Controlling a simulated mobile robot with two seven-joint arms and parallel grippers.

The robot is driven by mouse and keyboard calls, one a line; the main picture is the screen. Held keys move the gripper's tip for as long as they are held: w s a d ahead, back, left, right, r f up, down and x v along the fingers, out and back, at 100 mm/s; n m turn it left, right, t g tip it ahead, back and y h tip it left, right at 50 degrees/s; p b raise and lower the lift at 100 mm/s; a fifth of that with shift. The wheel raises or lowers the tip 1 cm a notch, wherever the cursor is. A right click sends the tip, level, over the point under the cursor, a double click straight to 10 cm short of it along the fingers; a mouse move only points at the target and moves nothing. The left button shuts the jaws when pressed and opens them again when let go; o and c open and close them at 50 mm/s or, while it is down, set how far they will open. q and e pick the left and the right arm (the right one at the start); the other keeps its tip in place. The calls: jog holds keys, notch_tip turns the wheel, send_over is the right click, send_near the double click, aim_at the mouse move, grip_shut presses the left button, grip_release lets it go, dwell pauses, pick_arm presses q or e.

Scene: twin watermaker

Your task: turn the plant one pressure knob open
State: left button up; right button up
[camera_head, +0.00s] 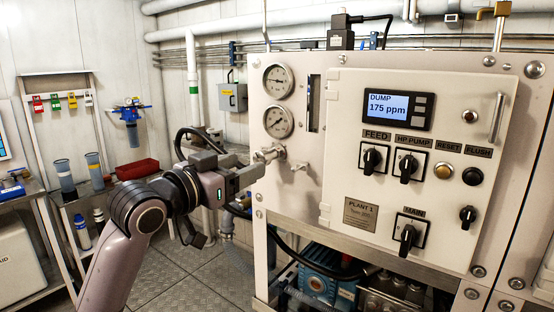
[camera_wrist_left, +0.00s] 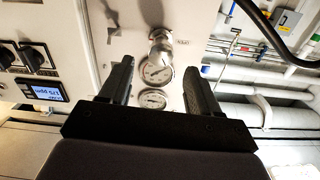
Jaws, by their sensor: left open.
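The Plant 1 pressure knob (camera_head: 272,152) is a silvery metal knob on a stem, on the left part of the white panel below two round gauges. In the left wrist view the knob (camera_wrist_left: 161,45) shows in line with the gap between the fingers, a little beyond their tips. My left gripper (camera_head: 254,170) reaches in from the left and is close beside the knob. In the left wrist view its two dark fingers (camera_wrist_left: 159,68) stand apart with nothing held. I cannot tell whether a finger touches the knob. My right gripper is not in view.
The upper gauge (camera_head: 278,81) and lower gauge (camera_head: 279,122) sit above the knob. A display (camera_head: 388,106) and several black switches, such as the feed switch (camera_head: 372,158), are to the right. A black cable hangs below the gripper. A red tray (camera_head: 137,169) is on the left bench.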

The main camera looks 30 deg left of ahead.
aim_at(259, 158)
pick_arm(q)
jog(key=w+p, duration=0.1)
jog(key=w, duration=0.4)
jog(key=shift+w+d+r, duration=0.1)
jog(key=shift+w+d, duration=0.05)
jog(key=shift+w, duration=0.25)
jog(key=shift+w+d+p, duration=0.1)
jog(key=shift+w+p, duration=0.25)
jog(key=shift+w, duration=0.3)
jog(key=c, duration=1)
